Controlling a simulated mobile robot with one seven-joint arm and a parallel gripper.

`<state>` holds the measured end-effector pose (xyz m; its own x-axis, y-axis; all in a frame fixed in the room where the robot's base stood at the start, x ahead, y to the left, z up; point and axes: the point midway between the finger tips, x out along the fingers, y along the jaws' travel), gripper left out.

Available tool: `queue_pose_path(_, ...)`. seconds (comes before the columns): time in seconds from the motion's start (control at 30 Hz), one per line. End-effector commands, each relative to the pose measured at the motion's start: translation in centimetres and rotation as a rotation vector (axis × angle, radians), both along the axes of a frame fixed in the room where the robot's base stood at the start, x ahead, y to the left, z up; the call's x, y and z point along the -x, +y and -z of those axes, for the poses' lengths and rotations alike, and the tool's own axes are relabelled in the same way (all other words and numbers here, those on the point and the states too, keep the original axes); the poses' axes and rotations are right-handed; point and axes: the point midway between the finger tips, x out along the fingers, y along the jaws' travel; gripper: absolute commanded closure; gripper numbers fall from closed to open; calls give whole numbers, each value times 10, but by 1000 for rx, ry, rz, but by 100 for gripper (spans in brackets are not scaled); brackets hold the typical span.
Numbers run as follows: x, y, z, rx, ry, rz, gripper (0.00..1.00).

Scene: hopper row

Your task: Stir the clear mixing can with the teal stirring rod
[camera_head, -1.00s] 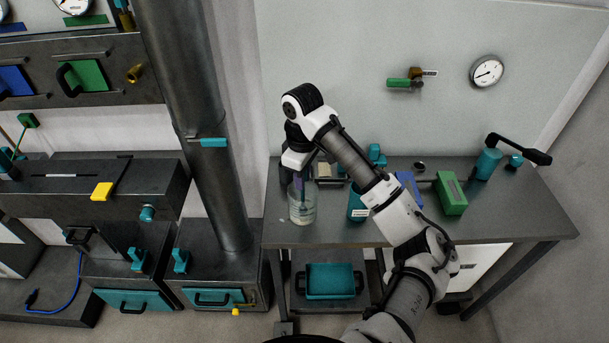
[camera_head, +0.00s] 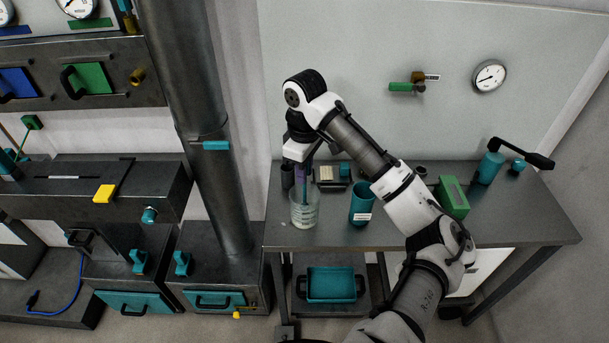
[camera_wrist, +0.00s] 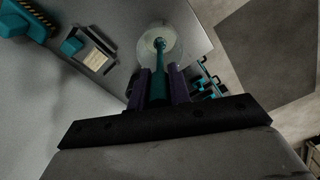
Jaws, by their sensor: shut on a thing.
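The clear mixing can (camera_head: 304,214) stands upright near the left front of the grey bench, with pale contents low inside. In the wrist view its round mouth (camera_wrist: 176,44) lies just beyond the fingertips. My gripper (camera_wrist: 161,84) has purple fingers shut on the teal stirring rod (camera_wrist: 159,60). The rod points down, and its lower end shows inside the can's outline. In the head view my gripper (camera_head: 304,172) is above the can. Whether the rod's tip touches the contents or the can's bottom is unclear.
A teal cup (camera_head: 361,205) with a white label stands just right of the can. A green box (camera_head: 453,198) and a lever press (camera_head: 489,165) are farther right. The bench's front edge is close.

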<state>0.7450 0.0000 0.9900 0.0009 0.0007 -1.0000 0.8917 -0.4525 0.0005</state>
Motion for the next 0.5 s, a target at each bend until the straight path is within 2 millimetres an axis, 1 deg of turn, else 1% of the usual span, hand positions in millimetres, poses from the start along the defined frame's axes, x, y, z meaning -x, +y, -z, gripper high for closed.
queue_pose_path(0.1,0,0,-11,2,-2,1,100)
queue_pose_path(0.5,0,0,-42,2,-1,0,100)
